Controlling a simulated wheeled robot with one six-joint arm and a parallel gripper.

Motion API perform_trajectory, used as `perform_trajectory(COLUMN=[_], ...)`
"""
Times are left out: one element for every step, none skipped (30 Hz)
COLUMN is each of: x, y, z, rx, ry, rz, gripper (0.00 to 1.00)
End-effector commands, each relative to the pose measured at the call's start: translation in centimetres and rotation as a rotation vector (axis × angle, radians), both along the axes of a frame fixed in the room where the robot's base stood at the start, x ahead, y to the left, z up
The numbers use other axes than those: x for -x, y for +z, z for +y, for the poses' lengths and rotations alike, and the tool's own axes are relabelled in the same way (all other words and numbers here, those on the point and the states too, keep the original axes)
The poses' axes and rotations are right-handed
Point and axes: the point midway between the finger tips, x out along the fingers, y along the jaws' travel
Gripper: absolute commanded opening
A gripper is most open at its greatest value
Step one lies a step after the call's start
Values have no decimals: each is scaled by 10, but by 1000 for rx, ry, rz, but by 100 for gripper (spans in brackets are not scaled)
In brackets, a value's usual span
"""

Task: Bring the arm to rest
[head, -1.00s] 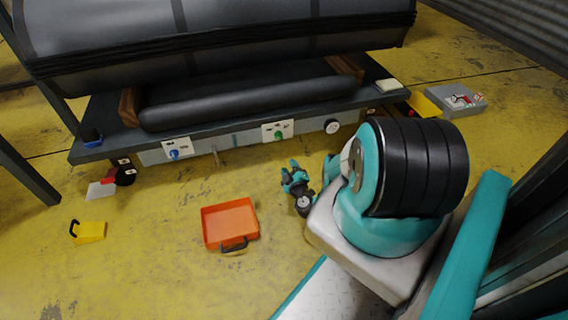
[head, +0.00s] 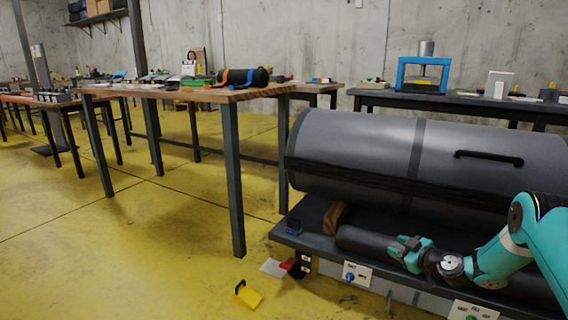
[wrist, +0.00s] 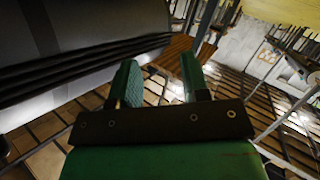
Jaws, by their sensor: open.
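My arm (head: 530,235) reaches in from the right edge in the head view, teal and white with dark joints. The gripper is open and empty. In the wrist view, its two green fingers (wrist: 160,80) stand apart with nothing between them. In that view a dark ribbed surface lies to the left, and a wooden block (wrist: 185,58) shows beyond the fingers.
A yellow scoop-like piece (head: 248,294) lies on the floor. A wooden-topped table (head: 190,94) stands left. Yellow floor (head: 110,245) is clear at the left.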

Motion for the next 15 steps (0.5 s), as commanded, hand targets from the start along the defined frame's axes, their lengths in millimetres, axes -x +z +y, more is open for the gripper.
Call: perform_trajectory(x=[-2, 0, 5, 10, 16, 27, 36, 47, 63, 76, 91, 112, 128, 146, 170], y=[34, 50, 70, 86, 101, 120, 134, 147, 164, 176, 188, 202, 213, 223, 234], z=[29, 45, 65, 81, 96, 116, 130, 143, 161, 173, 185, 199, 209, 218, 228], rx=[-18, -31, -46, -57, -65, -75, -79, -84, -87, -89, -88, -86, -83, -78, -72], ry=[63, 94, 133, 160, 184, 215, 234, 251, 271, 283, 293, 301, 306, 308, 307], rz=[47, 83, 135, 174, 214, 271, 312, 356, 414, 459, 503, 563, 607, 652, 710], gripper=[43, 43, 43, 43, 43, 43, 43, 43, 43, 43, 43, 43, 43, 43, 43])
